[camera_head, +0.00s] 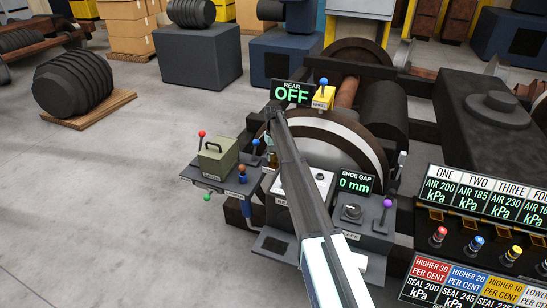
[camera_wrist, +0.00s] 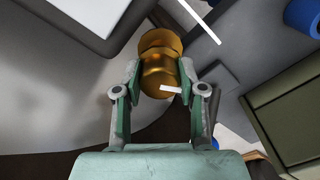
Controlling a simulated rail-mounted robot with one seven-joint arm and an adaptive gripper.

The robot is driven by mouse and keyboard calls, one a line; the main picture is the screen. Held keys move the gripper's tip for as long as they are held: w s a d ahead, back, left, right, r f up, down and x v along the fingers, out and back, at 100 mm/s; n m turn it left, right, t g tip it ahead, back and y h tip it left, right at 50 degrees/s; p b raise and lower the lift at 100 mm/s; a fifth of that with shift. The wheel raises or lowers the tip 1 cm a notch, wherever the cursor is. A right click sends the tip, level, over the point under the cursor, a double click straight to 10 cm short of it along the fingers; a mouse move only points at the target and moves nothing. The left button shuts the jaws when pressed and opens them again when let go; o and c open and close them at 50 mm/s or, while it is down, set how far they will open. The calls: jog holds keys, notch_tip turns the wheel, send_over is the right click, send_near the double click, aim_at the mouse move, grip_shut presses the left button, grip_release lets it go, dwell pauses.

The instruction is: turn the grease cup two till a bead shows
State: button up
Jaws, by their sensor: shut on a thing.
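A brass grease cup (camera_wrist: 160,52) with a rounded cap and a narrower waist fills the top middle of the wrist view. My gripper (camera_wrist: 160,78) is shut on it, with one green-grey finger against each side. A short white bar (camera_wrist: 171,88) shows at the cup's lower part, near the right finger. In the head view my arm crosses in front of the wheel and covers much of the spot where it works; I cannot make out the fingers there. I cannot tell from its looks which numbered cup this is.
In the head view a "REAR OFF" sign (camera_head: 292,93) and a "SHOE GAP 0 mm" display (camera_head: 355,182) stand close to my arm. A green box (camera_head: 218,157) sits on a side shelf. A labelled panel (camera_head: 482,193) stands at right. The floor at left is open.

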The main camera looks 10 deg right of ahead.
aim_at(273, 154)
jog(key=m+b, duration=0.1)
jog(key=m, duration=0.5)
jog(key=shift+f+m, duration=0.1)
jog(key=shift+m, duration=0.2)
jog(key=m, duration=0.6)
jog(key=shift+a+b, duration=0.1)
jog(key=shift+b, duration=0.3)
jog(key=o, duration=1.1)
jog(key=shift+o, duration=0.2)
notch_tip(273, 154, up, 12)
